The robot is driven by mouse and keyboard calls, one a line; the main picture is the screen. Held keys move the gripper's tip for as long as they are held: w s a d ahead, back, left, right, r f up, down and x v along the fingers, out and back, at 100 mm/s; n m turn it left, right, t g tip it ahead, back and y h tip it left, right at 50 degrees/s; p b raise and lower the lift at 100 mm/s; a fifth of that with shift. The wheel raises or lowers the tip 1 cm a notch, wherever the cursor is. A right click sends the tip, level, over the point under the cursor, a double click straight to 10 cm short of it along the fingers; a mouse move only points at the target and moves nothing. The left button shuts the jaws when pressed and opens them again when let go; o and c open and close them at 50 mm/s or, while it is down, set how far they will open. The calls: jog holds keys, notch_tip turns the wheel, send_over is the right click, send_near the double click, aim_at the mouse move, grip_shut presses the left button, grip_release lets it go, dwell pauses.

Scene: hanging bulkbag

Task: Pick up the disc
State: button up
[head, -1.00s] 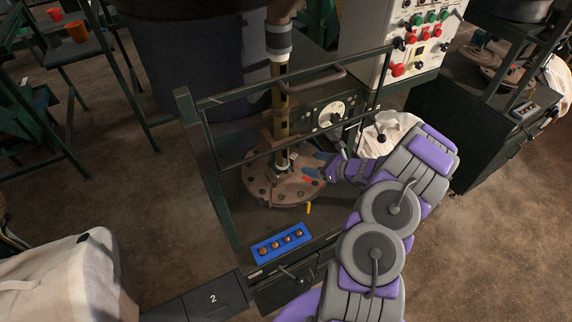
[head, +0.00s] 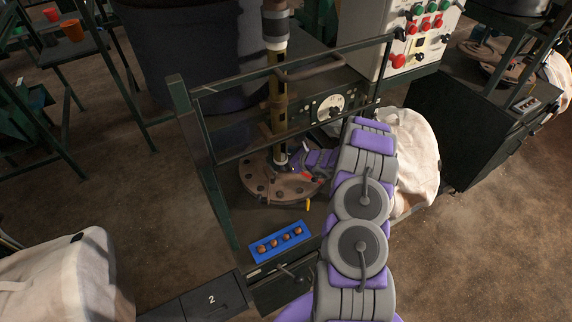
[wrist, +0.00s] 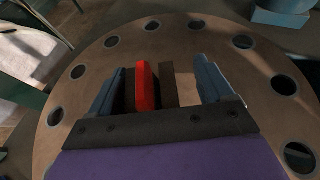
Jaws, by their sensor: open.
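A small red piece, seen edge-on and probably the disc, stands on the round brown flanged plate in the wrist view (wrist: 146,86). It also shows near the plate's right side in the head view (head: 306,175). My gripper (wrist: 158,82) is open, with one blue-grey finger on each side of the red piece. The red piece is nearer the left finger, and a gap shows between them. A brown upright strip (wrist: 168,84) is just right of it. In the head view my gripper (head: 297,163) reaches in over the plate, with its fingers partly hard to make out.
The plate (head: 262,193) has holes around its rim, and a vertical column (head: 277,110) rises from it. Green frame bars (head: 200,170) stand around. A blue tray (head: 252,254) with several round brown pieces and a yellow piece (head: 308,204) lie in front.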

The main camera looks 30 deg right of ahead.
jog(key=shift+w+a, duration=0.35)
jog(key=shift+a, duration=0.45)
jog(key=shift+a+r, duration=0.15)
jog(key=shift+a, duration=0.25)
jog(key=shift+d, duration=0.45)
jog(key=shift+c, duration=0.7)
jog(key=shift+d+f, duration=0.2)
jog(key=shift+d, duration=0.3)
jog(key=c, duration=0.3)
jog(key=shift+a+r, duration=0.1)
jog(key=shift+a, duration=0.4)
jog(key=c, duration=0.6)
jog(key=shift+d, duration=0.2)
grip_shut()
